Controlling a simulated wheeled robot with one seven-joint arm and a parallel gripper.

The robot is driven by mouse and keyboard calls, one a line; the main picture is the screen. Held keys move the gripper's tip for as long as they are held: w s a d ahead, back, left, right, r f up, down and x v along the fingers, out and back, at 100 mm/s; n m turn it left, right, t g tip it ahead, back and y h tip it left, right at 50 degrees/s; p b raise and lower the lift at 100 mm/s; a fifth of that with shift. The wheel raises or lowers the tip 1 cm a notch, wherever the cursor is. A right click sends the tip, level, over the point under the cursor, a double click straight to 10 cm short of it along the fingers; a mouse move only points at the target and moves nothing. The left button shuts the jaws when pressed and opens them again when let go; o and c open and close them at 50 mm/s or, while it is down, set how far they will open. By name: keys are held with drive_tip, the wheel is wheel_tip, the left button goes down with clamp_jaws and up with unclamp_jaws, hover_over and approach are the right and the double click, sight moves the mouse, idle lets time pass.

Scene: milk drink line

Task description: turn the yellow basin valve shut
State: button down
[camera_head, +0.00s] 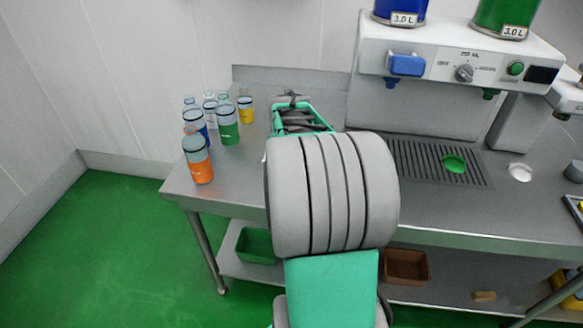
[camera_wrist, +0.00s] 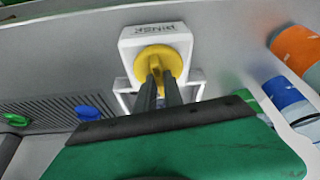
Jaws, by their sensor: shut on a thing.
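The yellow basin valve (camera_wrist: 158,62) shows in the wrist view as a round yellow knob on the front of a white box with a dark label. My gripper (camera_wrist: 158,82) reaches up to it. Its two dark fingers are close together on the middle of the knob, and they hide its centre and lower part. In the head view my arm covers the valve, and my gripper (camera_head: 292,97) shows only in part beyond the green wrist at the back of the counter.
Several bottles with coloured bands (camera_head: 229,125) stand on the counter left of my arm. At right are a drip grate (camera_head: 415,165) and a white dispenser (camera_head: 440,70) with a blue lever. A green bin (camera_head: 257,246) and a brown bin (camera_head: 408,266) sit on the lower shelf.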

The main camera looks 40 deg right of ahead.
drive_tip(key=shift+w+r+m+g, duration=0.15)
drive_tip(key=shift+m+g, duration=0.15)
drive_tip(key=shift+m, duration=0.5)
drive_tip(key=c, duration=1.5)
unclamp_jaws()
drive_tip(key=shift+o, duration=0.2)
drive_tip(key=b+v, duration=0.1)
drive_tip(key=v, duration=0.6)
drive_tip(key=shift+a+r, duration=0.25)
drive_tip(key=shift+a, duration=0.05)
